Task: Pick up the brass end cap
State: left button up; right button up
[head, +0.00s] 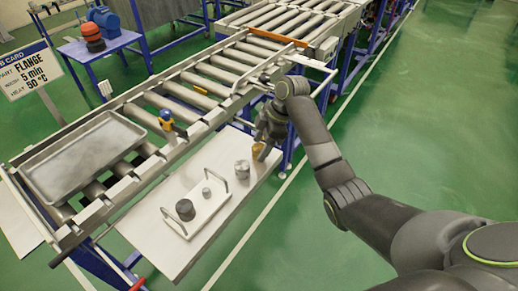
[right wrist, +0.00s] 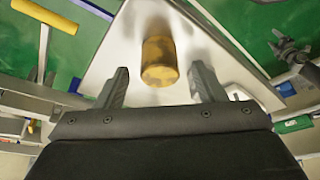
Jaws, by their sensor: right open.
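The brass end cap (head: 258,150) stands on the far right part of the pale bench beside the roller conveyor. It is a short yellow-brown cylinder, partly hidden by my right gripper in the head view. In the right wrist view the cap (right wrist: 159,62) sits ahead of and between the two fingers, with a gap on each side. My right gripper (right wrist: 162,85) is open and empty. In the head view the right gripper (head: 265,141) is right at the cap, reaching down from above. My left gripper does not show in the head view.
A grey metal cylinder (head: 242,169) stands left of the cap. A white plate with two handles (head: 203,212) holds a dark cylinder (head: 185,209) and a small grey piece (head: 206,192). A shallow metal tray (head: 80,156) lies on the roller conveyor (head: 205,82) behind the bench.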

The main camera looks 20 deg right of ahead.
aim_at(259, 147)
jog(key=shift+x, duration=0.95)
jog(key=shift+c, duration=0.2)
jog(key=c, duration=1.2)
jog(key=shift+r, duration=0.1)
notch_tip(259, 147, up, 6)
jog(key=shift+w+f+b, duration=0.1)
jog(key=shift+f+b, duration=0.1)
jog(key=shift+b, duration=0.25)
notch_tip(259, 147, up, 3)
jog(key=shift+r+p, duration=0.15)
jog(key=shift+p, duration=0.75)
jog(key=shift+r+p, duration=0.55)
